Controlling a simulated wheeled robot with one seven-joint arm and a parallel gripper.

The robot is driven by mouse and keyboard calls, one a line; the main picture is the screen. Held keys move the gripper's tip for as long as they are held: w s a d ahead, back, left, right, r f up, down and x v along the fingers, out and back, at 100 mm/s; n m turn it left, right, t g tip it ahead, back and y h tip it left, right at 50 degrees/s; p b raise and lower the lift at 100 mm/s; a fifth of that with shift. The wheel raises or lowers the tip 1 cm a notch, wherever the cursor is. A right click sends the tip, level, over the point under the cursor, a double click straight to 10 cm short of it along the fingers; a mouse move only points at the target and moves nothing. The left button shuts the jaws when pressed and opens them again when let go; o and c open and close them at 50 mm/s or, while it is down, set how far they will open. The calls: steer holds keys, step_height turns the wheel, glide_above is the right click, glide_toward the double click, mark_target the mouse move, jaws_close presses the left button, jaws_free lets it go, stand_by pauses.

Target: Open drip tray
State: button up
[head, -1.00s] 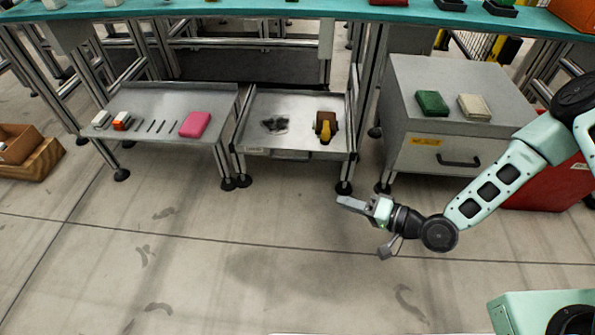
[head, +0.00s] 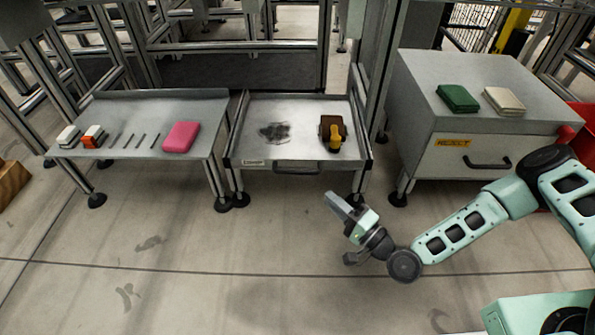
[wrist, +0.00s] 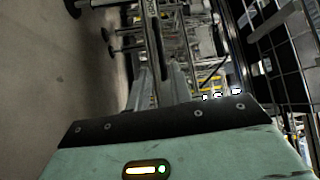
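The drip tray (head: 243,148) is the shallow grey metal tray in the middle, between the left shelf and the grey cabinet. It has a dark handle (head: 297,168) on its front edge and a small label at the front left. A dark stain and a brown and yellow item (head: 333,137) are on it. My gripper (head: 338,206) is in front of the tray's right part, apart from it, pointing up and left. The head view does not show clearly whether its fingers are parted.
A grey shelf (head: 140,104) on the left holds a pink block (head: 181,136), small white and orange blocks and thin dark strips. A grey cabinet (head: 425,90) on the right carries green and cream pads, with a drawer marked REJECT. The floor in front is clear.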

mark_target(299, 172)
steer(key=b+x, duration=0.1)
steer(key=x, duration=1.1)
steer(key=shift+w+a, duration=0.15)
steer(key=shift+w, duration=0.1)
jaws_close()
